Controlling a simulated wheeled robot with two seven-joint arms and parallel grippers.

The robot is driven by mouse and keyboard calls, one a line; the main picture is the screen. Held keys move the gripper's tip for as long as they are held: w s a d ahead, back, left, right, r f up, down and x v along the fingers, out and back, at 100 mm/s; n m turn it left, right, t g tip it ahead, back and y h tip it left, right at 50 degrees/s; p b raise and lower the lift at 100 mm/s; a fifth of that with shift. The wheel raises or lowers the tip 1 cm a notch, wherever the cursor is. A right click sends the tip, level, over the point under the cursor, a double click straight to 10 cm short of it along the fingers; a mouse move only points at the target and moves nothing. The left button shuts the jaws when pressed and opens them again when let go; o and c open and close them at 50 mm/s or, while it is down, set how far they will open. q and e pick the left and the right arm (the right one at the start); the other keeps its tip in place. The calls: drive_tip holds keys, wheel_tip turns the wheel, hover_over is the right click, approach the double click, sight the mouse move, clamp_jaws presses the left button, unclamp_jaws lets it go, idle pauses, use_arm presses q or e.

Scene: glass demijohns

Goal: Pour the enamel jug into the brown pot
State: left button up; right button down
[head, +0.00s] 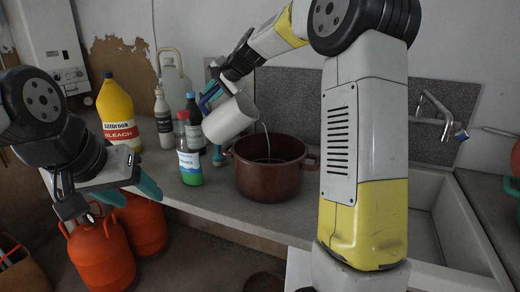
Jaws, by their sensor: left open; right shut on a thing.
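The white enamel jug (229,119) is held tilted above the left side of the brown pot (268,180). My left gripper (138,194) is open and empty at the left, in front of the counter edge and apart from the jug and pot.
A green-filled bottle (190,160), a dark bottle (194,112), a pale bottle (163,120) and a yellow bleach bottle (117,112) stand left of the pot. A sink (430,215) lies right. Orange gas cylinders (101,255) stand below left.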

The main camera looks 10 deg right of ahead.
drive_tip(key=shift+s+d+r+t+y, duration=0.1)
drive_tip(key=shift+s+d+t+y, duration=0.05)
drive_tip(key=shift+d+t+y, duration=0.2)
idle(0.4)
drive_tip(key=shift+s+d+r+m+t+y+p, duration=0.15)
drive_tip(key=shift+s+d+m+t+y+p, duration=0.05)
drive_tip(key=shift+d+y+p, duration=0.2)
drive_tip(key=shift+s+d+r+m+t+y+p, duration=0.2)
drive_tip(key=shift+d+y+p, duration=0.1)
drive_tip(key=shift+p, duration=0.15)
idle(0.8)
drive_tip(key=shift+s+d+r+t+y+p, duration=0.1)
drive_tip(key=shift+s+d+t+y+p, duration=0.25)
drive_tip(key=shift+d+y+p, duration=0.35)
idle(1.6)
drive_tip(key=shift+s+d+m+t+y, duration=0.15)
drive_tip(key=shift+s+d, duration=0.1)
drive_tip(key=shift+d, duration=0.35)
drive_tip(key=shift+s+d+m+t+y, duration=0.15)
drive_tip(key=shift+s+d+m+t, duration=0.1)
drive_tip(key=shift+d, duration=0.35)
drive_tip(key=shift+s+d+m+t+y, duration=0.15)
drive_tip(key=shift+s+d, duration=0.1)
drive_tip(key=shift+d, duration=0.35)
idle(0.5)
